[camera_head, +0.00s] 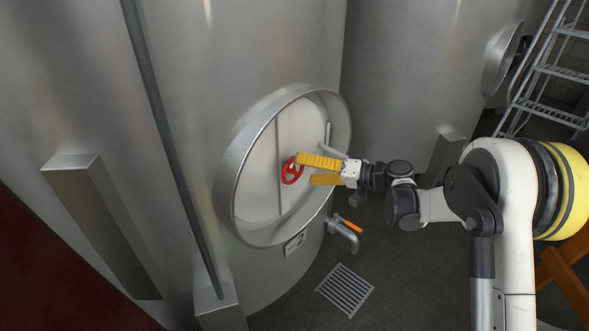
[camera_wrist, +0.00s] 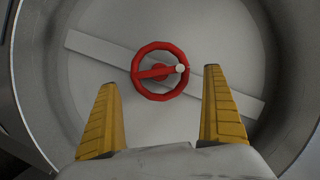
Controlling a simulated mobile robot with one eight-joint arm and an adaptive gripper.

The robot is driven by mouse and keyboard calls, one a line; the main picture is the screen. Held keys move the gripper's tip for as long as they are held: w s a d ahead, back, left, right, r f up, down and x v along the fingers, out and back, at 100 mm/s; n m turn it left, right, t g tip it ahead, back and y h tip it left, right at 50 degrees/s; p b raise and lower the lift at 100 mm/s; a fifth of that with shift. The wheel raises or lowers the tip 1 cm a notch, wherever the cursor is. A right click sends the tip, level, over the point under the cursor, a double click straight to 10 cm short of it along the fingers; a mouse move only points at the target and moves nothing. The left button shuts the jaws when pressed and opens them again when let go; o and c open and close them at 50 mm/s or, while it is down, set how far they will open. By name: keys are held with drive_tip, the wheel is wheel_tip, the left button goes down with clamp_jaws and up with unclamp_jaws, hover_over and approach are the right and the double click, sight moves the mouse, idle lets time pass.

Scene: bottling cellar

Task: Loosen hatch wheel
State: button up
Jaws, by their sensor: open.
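The red hatch wheel (camera_head: 292,170) sits in the middle of the round hatch (camera_head: 258,178) on the steel tank. In the wrist view the wheel (camera_wrist: 160,71) shows whole, with a pale knob (camera_wrist: 180,68) on the right of its rim and a flat grey bar (camera_wrist: 102,51) running behind it. My gripper (camera_head: 297,169) is open, its two yellow fingers pointing at the hatch. In the wrist view the fingers of my gripper (camera_wrist: 160,80) stand wide apart, left and right of the wheel, with nothing between them. I cannot tell whether a finger touches the wheel.
A raised metal rim (camera_head: 231,184) surrounds the hatch. A dark pipe (camera_head: 170,140) runs down the tank to the left. A ladder (camera_head: 545,85) stands at the upper right.

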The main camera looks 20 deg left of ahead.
drive_tip(key=v, duration=0.7)
drive_tip(key=shift+d, duration=0.2)
drive_tip(key=shift+r, duration=0.1)
drive_tip(key=s+d+r+m+t+h, duration=0.3)
drive_tip(key=s+d+r+h, duration=0.45)
drive_tip(key=s+d, duration=0.35)
drive_tip(key=s+d+f+m+t+h, duration=0.1)
drive_tip(key=s+d+h, duration=0.7)
drive_tip(key=s+d, duration=1)
drive_tip(key=shift+s+d+f+m+t, duration=0.2)
drive_tip(key=shift+s+f+m+t, duration=0.1)
drive_tip(key=shift+f+t, duration=0.6)
drive_tip(key=shift+c, duration=0.4)
